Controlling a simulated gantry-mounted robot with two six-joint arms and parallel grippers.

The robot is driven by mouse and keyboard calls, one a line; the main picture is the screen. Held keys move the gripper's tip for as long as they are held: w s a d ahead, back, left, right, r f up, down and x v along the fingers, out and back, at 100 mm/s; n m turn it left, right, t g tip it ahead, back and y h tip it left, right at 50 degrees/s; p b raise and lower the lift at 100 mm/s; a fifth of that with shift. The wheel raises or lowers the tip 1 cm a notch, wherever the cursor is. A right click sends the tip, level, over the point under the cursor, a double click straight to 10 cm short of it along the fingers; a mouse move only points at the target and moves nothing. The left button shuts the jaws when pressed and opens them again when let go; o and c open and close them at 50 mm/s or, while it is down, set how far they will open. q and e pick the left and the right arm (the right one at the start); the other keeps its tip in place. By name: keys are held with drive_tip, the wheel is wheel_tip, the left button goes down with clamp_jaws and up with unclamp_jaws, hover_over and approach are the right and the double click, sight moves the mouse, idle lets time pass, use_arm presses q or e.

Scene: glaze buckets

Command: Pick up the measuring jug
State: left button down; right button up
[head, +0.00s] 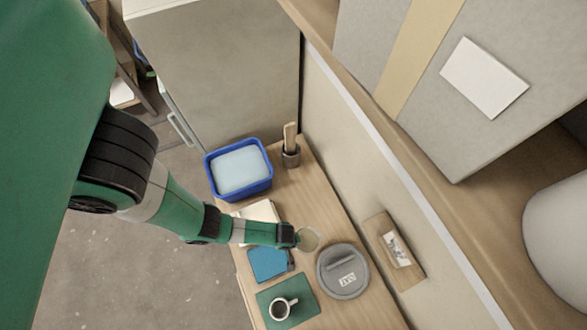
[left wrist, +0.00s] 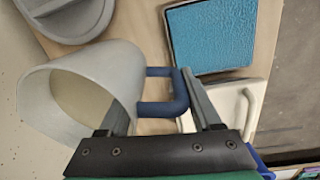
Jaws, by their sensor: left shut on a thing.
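The measuring jug (head: 309,240) is a pale, open-topped vessel beside the round grey lid in the head view. In the left wrist view the jug (left wrist: 95,85) lies at the left with its mouth facing lower left, and its blue handle (left wrist: 165,106) shows between the fingers. My left gripper (head: 289,236) is shut on the jug at its handle side; the fingers also show in the left wrist view (left wrist: 158,100). I cannot tell whether the jug is clear of the table. My right gripper is not in view.
A round grey lid (head: 342,284), a blue pad (head: 268,267) and a green mat (head: 300,302) with a mug (head: 284,308) lie close by. A blue tub (head: 211,182) and a brush pot (head: 291,157) stand behind. A panel (head: 365,155) bounds the table at right.

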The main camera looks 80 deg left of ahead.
use_arm(q)
drive_tip(key=shift+s+d+r+p, duration=0.25)
drive_tip(key=shift+d, duration=0.3)
drive_tip(key=shift+s+d+r+p, duration=0.2)
drive_tip(key=shift+s+d+r, duration=0.1)
drive_tip(key=shift+d, duration=0.25)
drive_tip(key=shift+s+d+r+p, duration=0.2)
drive_tip(key=shift+d+r+p, duration=0.05)
drive_tip(key=shift+d, duration=0.3)
drive_tip(key=shift+r, duration=0.1)
idle(1.0)
wheel_tip(320, 180, up, 8)
drive_tip(key=p, duration=0.8)
idle(4.1)
